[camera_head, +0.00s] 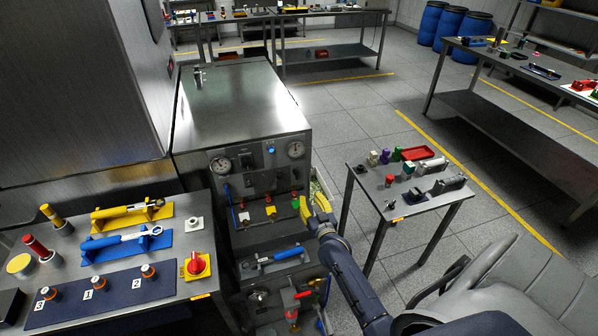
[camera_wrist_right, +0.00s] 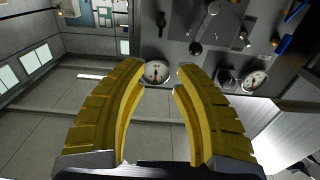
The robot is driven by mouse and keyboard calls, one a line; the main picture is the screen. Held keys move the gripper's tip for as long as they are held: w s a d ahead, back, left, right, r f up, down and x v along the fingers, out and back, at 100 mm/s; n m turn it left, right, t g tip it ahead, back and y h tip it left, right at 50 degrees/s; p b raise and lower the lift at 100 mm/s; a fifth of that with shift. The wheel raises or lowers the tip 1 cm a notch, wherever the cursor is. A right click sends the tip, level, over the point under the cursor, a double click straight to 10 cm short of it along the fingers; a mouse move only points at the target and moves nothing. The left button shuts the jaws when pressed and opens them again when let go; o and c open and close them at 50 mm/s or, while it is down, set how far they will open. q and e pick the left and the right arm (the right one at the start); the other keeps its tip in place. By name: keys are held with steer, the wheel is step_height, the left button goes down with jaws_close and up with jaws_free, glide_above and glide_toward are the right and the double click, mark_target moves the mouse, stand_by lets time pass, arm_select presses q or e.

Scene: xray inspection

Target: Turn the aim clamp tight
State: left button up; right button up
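The steel cabinet's front panel (camera_head: 232,185) carries gauges, small levers and knobs. I cannot tell for sure which fitting is the aim clamp. My right gripper (camera_head: 314,208) has yellow fingers and is at the panel's right edge in the head view. In the right wrist view its fingers (camera_wrist_right: 160,82) are apart with nothing between them. Beyond the tips are a round gauge (camera_wrist_right: 157,71), a second gauge (camera_wrist_right: 255,80) and a black knob (camera_wrist_right: 195,48), none visibly touched. My left gripper is not in view.
A small table (camera_head: 362,192) at right holds a red tray (camera_head: 418,153) and small parts. A grey seat is at the lower right. Open floor lies behind the small table.

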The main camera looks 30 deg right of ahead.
mark_target(297, 172)
steer(key=x, duration=1.7)
steer(key=shift+d, duration=0.1)
steer(key=shift+w, duration=0.1)
jaws_close()
